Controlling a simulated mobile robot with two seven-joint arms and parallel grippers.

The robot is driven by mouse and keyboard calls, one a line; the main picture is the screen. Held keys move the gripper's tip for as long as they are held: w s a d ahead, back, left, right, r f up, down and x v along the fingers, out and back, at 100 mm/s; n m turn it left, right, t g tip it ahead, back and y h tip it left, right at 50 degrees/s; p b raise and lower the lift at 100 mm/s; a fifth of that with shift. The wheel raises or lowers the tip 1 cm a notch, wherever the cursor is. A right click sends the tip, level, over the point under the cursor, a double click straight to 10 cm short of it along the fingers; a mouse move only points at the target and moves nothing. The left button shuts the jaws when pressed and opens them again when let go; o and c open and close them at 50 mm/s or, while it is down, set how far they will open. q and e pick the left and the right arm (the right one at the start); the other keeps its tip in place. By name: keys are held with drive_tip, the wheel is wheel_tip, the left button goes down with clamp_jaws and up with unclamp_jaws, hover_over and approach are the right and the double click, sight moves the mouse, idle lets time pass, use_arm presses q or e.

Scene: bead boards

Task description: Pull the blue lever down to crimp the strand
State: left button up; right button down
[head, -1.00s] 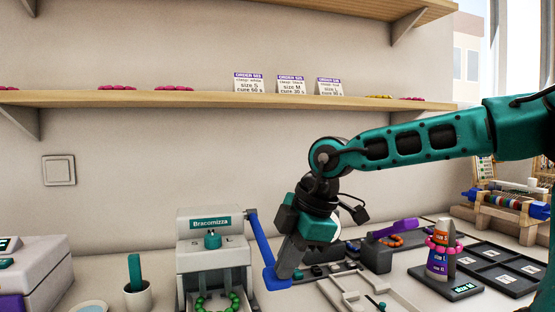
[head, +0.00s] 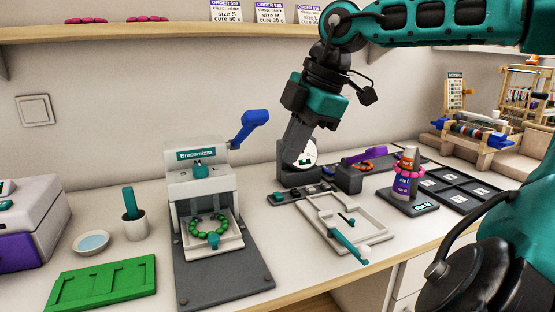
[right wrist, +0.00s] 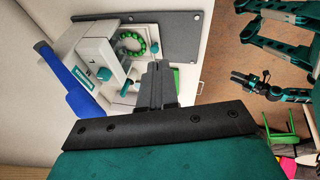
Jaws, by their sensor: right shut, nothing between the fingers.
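The blue lever (head: 250,124) is raised on the right side of the white-grey Bracomizza press (head: 203,157), its handle pointing up and right. It also shows in the right wrist view (right wrist: 66,82), left of the fingers. A strand of green beads (head: 194,231) lies in a ring on the press's tray, with a teal piece at its front. It shows too in the right wrist view (right wrist: 153,46). My right gripper (head: 294,157) is shut and empty, pointing down, to the right of the lever and apart from it. My left gripper (right wrist: 238,76) appears only small and unclear.
A white dial (head: 308,153) stands behind the right fingers. A grey tray (head: 375,232) with a teal tool and a cone with rings (head: 405,180) are to the right. A green tray (head: 103,282) and a cup (head: 134,227) are left of the press.

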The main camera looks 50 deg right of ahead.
use_arm(q)
drive_tip(key=shift+d+r, duration=0.15)
drive_tip(key=shift+r, duration=0.2)
use_arm(e)
drive_tip(key=shift+s+r, duration=0.85)
drive_tip(key=shift+r, duration=0.25)
